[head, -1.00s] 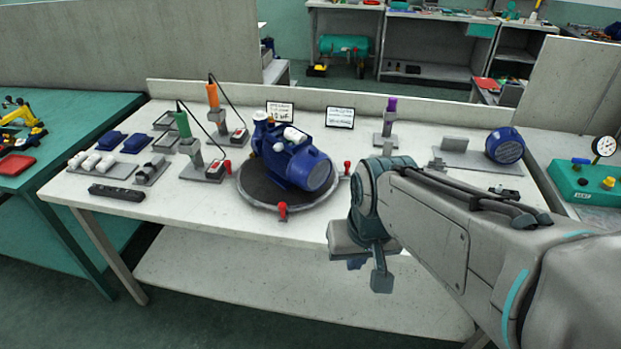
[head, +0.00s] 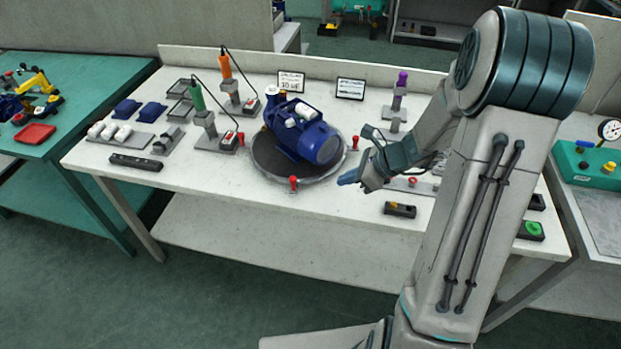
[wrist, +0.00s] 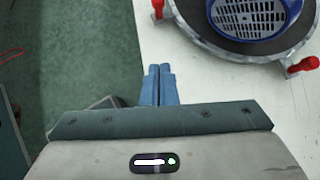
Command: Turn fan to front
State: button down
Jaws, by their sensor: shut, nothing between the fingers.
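A blue pump motor (head: 303,137) lies on a dark round turntable (head: 270,163) with a grey rim, near the middle of the white bench. Its slatted fan cover (head: 329,150) faces the right front in the head view. In the wrist view the round blue fan cover (wrist: 250,16) shows at the top, over the turntable's edge. Red knobs stand around the rim, one at the front (head: 293,183). My gripper (head: 347,179) is shut and empty, right of the turntable and apart from it. Its blue fingertips (wrist: 159,85) are together in the wrist view.
Green (head: 199,98) and orange (head: 225,66) screwdrivers with cords stand left of the turntable. Two small signs (head: 350,88) stand behind it.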

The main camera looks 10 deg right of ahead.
send_near(296, 190)
notch_tip(296, 190, down, 4)
jog(key=shift+a+f, duration=0.1)
jog(key=shift+f, duration=0.05)
jog(key=shift+w+a+p, duration=0.15)
jog(key=shift+w+a, duration=0.2)
jog(key=shift+a, duration=0.2)
jog(key=shift+w+a+p, duration=0.15)
jog(key=shift+w+a, duration=0.15)
jog(key=shift+a, duration=0.25)
jog(key=shift+w+a, duration=0.3)
jog(key=shift+a, duration=0.35)
